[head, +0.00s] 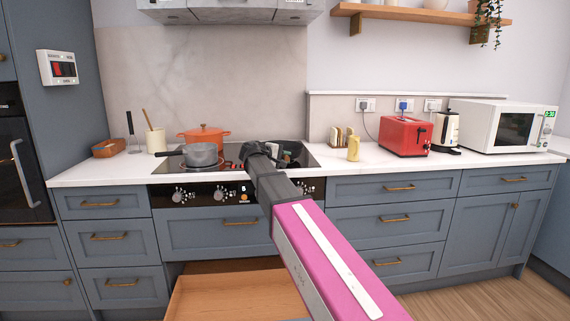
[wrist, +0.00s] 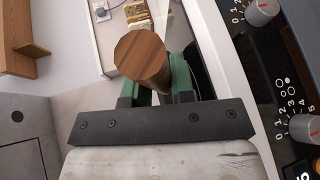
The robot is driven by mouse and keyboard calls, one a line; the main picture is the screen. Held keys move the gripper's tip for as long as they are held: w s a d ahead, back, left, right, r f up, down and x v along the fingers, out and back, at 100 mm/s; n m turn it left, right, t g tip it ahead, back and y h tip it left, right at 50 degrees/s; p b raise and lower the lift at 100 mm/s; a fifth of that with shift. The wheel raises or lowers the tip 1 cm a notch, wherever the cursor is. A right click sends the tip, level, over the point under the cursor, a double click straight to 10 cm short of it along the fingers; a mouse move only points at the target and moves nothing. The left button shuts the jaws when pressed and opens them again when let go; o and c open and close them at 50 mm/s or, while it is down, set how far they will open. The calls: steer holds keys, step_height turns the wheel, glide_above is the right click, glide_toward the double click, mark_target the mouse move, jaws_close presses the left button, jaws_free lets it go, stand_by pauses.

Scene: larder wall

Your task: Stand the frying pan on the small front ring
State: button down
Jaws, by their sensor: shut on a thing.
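My gripper (wrist: 153,82) is shut on a brown wooden handle (wrist: 143,52), which I take to be the frying pan's; its end faces the wrist camera between the green fingers. In the head view my gripper (head: 266,156) is over the right half of the black hob (head: 232,164), and my arm covers much of that side. The small front ring cannot be made out for certain.
A grey saucepan (head: 201,154) stands on the hob's left side, with an orange casserole (head: 204,136) behind it. A drawer (head: 235,298) below the hob is open. The extractor hood (head: 232,11) hangs above.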

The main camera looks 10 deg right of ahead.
steer(key=shift+f, duration=1.1)
steer(key=c, duration=1)
jaws_free()
steer(key=shift+o, duration=0.2)
steer(key=v, duration=1.2)
steer(key=s+d+f+m+g+y, duration=0.1)
steer(key=s+d+f+g+y, duration=0.25)
steer(key=f, duration=0.85)
steer(key=s+d+f+m+g+y, duration=0.1)
steer(key=s+d+f+y, duration=0.1)
steer(key=s+d+f, duration=0.65)
steer(key=s+d+f+m+g+y, duration=0.1)
steer(key=s+f+m+y, duration=0.1)
steer(key=s+f, duration=0.4)
steer(key=s+d+f+m+g+y, duration=0.1)
steer(key=s+f+y, duration=0.4)
steer(key=f, duration=1)
steer(key=s+m+g, duration=0.1)
steer(key=s, duration=0.1)
steer(key=shift+s+d+m, duration=0.3)
steer(key=shift+m, duration=0.1)
